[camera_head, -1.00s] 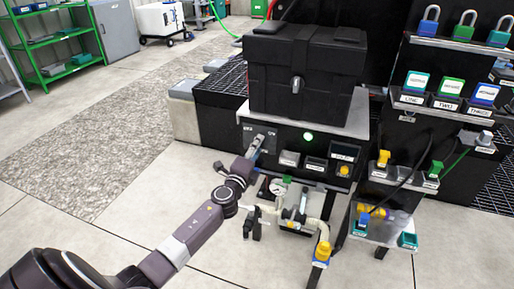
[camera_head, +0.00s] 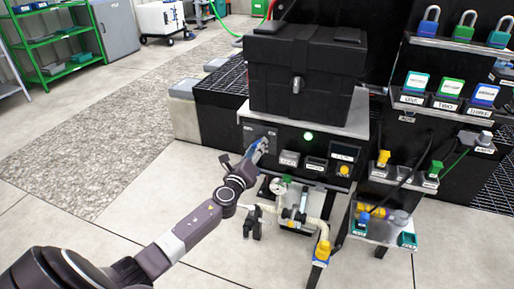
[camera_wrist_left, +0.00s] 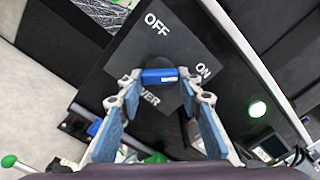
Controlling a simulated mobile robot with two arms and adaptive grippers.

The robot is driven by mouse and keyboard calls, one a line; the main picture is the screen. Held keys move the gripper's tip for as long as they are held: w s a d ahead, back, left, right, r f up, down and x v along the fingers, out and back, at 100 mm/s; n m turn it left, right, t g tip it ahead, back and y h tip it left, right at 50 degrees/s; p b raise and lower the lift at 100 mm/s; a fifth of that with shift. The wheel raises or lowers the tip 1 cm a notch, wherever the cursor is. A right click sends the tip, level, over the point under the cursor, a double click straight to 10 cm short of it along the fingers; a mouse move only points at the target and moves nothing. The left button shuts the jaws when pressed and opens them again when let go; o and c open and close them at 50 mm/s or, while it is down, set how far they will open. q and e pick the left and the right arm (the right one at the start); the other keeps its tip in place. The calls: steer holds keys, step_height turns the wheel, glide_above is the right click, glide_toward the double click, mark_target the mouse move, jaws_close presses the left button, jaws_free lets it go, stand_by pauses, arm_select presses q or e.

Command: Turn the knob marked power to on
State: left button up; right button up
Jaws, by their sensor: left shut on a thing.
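The power knob (camera_wrist_left: 158,76) has a blue bar-shaped handle on a dark round base. In the left wrist view it sits on a dark plate (camera_wrist_left: 125,52) marked OFF above it and ON to its right. The word POWER below is partly covered by a finger. My left gripper (camera_wrist_left: 158,85) has its blue-padded fingers on either side of the handle and is shut on it. In the head view my left gripper (camera_head: 262,146) reaches the left end of the black panel (camera_head: 322,142) and hides the knob. My right gripper is not in view.
A green lamp (camera_head: 308,136) glows on the panel right of the knob. A black case (camera_head: 298,80) stands above it. A gauge (camera_head: 277,186) and pipework are below; padlocks and labelled blocks stand on the right. Open floor lies to the left.

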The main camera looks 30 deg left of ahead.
arm_select(q)
steer(key=shift+f, duration=0.1)
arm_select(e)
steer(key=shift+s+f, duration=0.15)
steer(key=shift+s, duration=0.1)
arm_select(q)
steer(key=o, duration=0.9)
steer(key=shift+c, duration=0.2)
steer(key=o, duration=0.3)
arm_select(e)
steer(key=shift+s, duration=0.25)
arm_select(q)
steer(key=v, duration=1.2)
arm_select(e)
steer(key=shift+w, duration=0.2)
